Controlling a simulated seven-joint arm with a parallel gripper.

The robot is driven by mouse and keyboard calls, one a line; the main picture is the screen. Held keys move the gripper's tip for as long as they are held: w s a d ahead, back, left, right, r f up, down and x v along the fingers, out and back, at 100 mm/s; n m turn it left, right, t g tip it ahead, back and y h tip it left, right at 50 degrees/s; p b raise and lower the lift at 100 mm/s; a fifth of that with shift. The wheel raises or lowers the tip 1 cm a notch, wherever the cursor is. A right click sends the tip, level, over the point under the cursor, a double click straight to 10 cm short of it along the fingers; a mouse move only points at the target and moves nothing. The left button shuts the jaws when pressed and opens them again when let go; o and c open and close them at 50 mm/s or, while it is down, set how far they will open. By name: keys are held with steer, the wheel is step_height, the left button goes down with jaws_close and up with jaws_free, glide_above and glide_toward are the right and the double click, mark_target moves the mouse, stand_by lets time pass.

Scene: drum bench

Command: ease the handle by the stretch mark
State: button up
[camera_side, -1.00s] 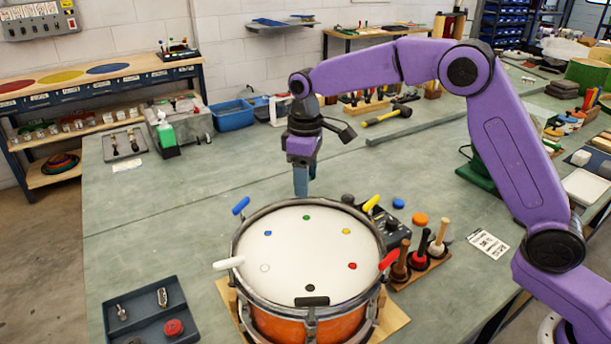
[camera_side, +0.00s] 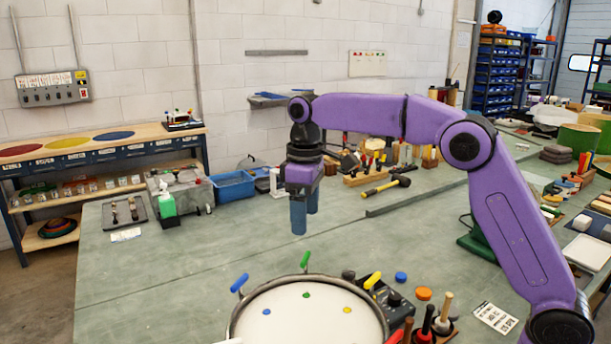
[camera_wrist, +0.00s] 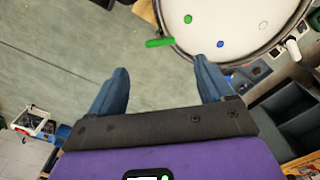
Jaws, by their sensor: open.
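The drum (camera_side: 240,325) stands at the bottom of the side view, its front cut off. Its white head carries coloured dots, including green (camera_side: 306,295) and blue (camera_side: 267,311). Coloured handles stand round the rim: green (camera_side: 305,260), blue (camera_side: 240,283), yellow (camera_side: 372,280), and part of a red one (camera_side: 396,337). The green handle also shows in the wrist view (camera_wrist: 159,42), beyond and between my fingertips. My gripper (camera_side: 305,222) is open and empty, above the bench behind the drum, apart from every handle. I cannot tell which mark means stretch.
A black control box (camera_side: 394,304) and upright tools stand right of the drum. A printed card (camera_side: 494,318) lies farther right, its text unreadable. A wall board (camera_side: 367,63) has small coloured marks. A hammer (camera_side: 387,186) lies behind.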

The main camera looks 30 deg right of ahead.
step_height(320, 180, up, 8)
stand_by(0.5)
steer(key=shift+f, duration=0.1)
steer(key=shift+s+a, duration=0.1)
stand_by(0.3)
steer(key=s+f+n, duration=0.1)
steer(key=s+f, duration=0.2)
steer(key=s, duration=0.5)
steer(key=s+f+n, duration=0.1)
steer(key=s+f, duration=0.2)
steer(key=s, duration=0.5)
steer(key=s+d+f+n, duration=0.1)
steer(key=s+d+f, duration=0.5)
steer(key=s, duration=0.5)
steer(key=s+d+f+n, duration=0.1)
steer(key=s+d+f, duration=0.4)
steer(key=s+d, duration=0.3)
steer(key=s, duration=0.2)
steer(key=shift+s+f, duration=0.35)
